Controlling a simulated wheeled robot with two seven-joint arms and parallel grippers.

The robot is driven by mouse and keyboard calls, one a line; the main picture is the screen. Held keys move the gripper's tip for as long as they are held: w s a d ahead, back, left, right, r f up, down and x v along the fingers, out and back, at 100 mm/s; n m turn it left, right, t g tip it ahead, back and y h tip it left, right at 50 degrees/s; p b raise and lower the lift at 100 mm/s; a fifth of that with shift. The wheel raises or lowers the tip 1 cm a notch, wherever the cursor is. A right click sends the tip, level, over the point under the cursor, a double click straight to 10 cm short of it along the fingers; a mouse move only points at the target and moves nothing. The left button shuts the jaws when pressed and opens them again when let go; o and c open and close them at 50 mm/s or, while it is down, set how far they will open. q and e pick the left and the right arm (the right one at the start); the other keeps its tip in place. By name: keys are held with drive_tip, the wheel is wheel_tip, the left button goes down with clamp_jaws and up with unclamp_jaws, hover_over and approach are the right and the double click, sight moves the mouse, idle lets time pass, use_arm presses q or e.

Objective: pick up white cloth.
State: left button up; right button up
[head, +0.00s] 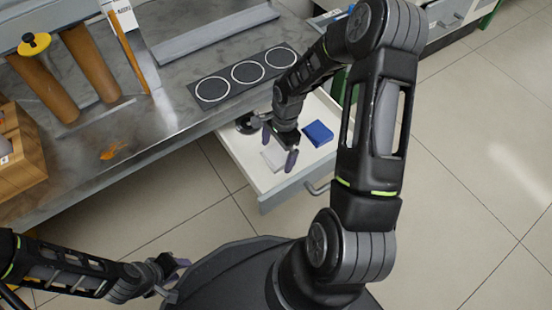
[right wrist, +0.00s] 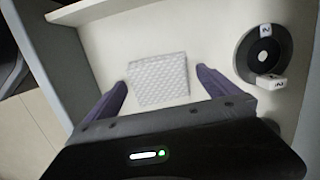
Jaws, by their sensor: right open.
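The white cloth (right wrist: 158,79) lies flat on the drawer floor, a small textured square. In the head view the white cloth (head: 274,155) shows partly below my right gripper (head: 279,147). My right gripper, in the right wrist view (right wrist: 161,85), is open with one purple finger on either side of the cloth. I cannot tell how high the fingertips are above the drawer floor. My left gripper (head: 178,275) is at the lower left of the head view, far from the drawer; its jaw opening is unclear.
The open drawer (head: 265,188) also holds a blue folded cloth (head: 317,133) and a round black object (head: 247,123). The drawer walls surround my right gripper. The countertop (head: 160,110) is above, left.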

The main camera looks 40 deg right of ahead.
sight(277, 154)
drive_tip(key=shift+f, duration=0.15)
drive_tip(key=shift+c, duration=0.2)
idle(0.3)
drive_tip(key=c, duration=1.3)
drive_tip(key=shift+o, duration=0.2)
wheel_tip(277, 154, up, 10)
drive_tip(key=p, duration=0.4)
